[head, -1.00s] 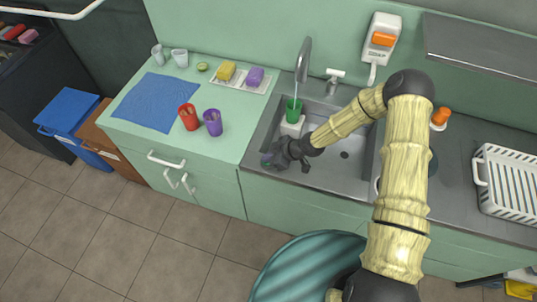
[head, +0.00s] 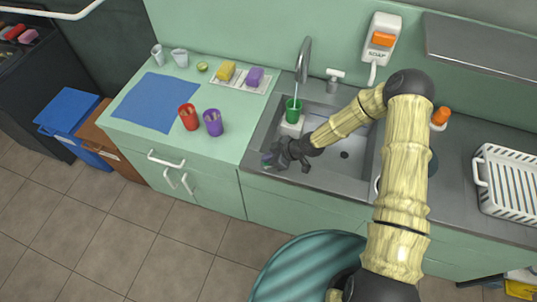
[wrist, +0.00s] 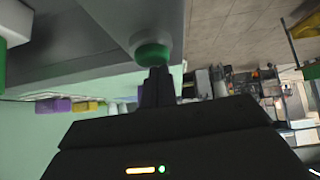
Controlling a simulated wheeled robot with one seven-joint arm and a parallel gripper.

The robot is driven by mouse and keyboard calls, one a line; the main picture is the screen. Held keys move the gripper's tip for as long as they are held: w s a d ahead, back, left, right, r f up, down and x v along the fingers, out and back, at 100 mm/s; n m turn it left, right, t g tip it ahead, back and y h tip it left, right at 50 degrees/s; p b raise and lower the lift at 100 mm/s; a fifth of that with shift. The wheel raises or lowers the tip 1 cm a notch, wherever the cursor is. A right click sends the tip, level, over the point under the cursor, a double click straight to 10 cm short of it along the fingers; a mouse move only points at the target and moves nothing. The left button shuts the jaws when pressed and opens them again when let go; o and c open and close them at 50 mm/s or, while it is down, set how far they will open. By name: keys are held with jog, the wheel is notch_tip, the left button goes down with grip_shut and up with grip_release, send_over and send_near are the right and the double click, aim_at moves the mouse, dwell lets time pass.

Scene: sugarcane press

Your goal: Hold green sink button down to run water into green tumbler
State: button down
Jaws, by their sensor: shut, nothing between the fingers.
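The green tumbler (head: 293,110) stands upright on a white block (head: 291,126) in the sink, under the faucet (head: 304,62). A thin stream of water runs from the faucet down into the tumbler. My gripper (head: 271,160) is at the front-left rim of the sink, its fingers shut and empty. The green sink button (wrist: 152,54), in a pale round collar, shows in the wrist view right at the tips of my gripper (wrist: 157,72). The tips appear to touch the button. In the head view my gripper mostly hides the button.
A red cup (head: 188,118) and a purple cup (head: 213,123) stand on the counter left of the sink. A blue cloth (head: 157,102) lies beyond them. A yellow and a purple sponge lie on a tray (head: 241,85). A white dish rack (head: 508,183) stands at the right.

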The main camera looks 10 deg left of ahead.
jog(key=shift+s+d+f, duration=0.3)
jog(key=shift+f, duration=0.2)
jog(key=shift+a+r+p, duration=0.1)
jog(key=shift+r+p, duration=0.3)
jog(key=shift+r, duration=0.15)
jog(key=r, duration=0.1)
jog(key=r+p, duration=0.2)
jog(key=r, duration=0.1)
jog(key=shift+w+a+r, duration=0.1)
jog(key=shift+w+a, duration=0.05)
jog(key=shift+a, duration=0.1)
jog(key=b+v, duration=0.1)
jog(key=v, duration=0.8)
jog(key=shift+d+r+b, duration=0.25)
jog(key=shift+r+b, duration=0.05)
jog(key=shift+b, duration=0.1)
jog(key=shift+w, duration=0.15)
